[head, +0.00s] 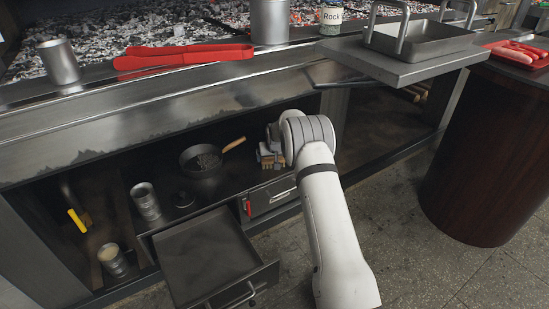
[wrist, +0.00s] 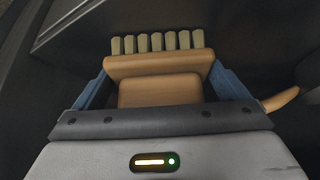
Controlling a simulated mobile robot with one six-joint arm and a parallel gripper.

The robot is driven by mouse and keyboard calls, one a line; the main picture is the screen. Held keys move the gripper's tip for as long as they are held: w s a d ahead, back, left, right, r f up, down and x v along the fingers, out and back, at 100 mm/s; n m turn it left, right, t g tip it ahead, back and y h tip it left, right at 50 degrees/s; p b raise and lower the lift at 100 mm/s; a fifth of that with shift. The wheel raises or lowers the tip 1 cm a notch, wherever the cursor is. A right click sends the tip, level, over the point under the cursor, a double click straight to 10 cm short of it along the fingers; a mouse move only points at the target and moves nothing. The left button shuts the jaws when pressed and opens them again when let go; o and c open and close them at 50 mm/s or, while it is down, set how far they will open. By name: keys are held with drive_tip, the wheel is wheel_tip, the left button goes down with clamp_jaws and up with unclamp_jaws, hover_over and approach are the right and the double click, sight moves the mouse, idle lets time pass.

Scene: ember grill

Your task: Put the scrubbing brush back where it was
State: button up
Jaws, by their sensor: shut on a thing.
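The scrubbing brush (wrist: 160,66) has a tan wooden body and a row of pale bristle tufts. My gripper (wrist: 158,88) is shut on it, with a blue finger on each side of the wood. The bristles point away from my wrist. In the head view the brush (head: 267,160) shows small, at the end of my arm, inside the open bay under the grill. My wrist hides part of it there. I cannot tell whether the brush touches the shelf.
A pan (head: 203,160) with a wooden handle stands left of my gripper on the dark shelf. Metal cans (head: 145,202) stand further left. An open, empty drawer (head: 205,260) juts out below. A shut drawer (head: 272,195) is beside it. The grill's front edge (head: 150,130) overhangs the bay.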

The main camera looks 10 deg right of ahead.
drive_tip(key=o, duration=0.5)
drive_tip(key=shift+f, duration=0.1)
drive_tip(key=shift+r, duration=0.25)
drive_tip(key=p+v, duration=0.3)
drive_tip(key=v, duration=0.4)
drive_tip(key=shift+s+r+p, duration=0.1)
drive_tip(key=shift+p, duration=0.2)
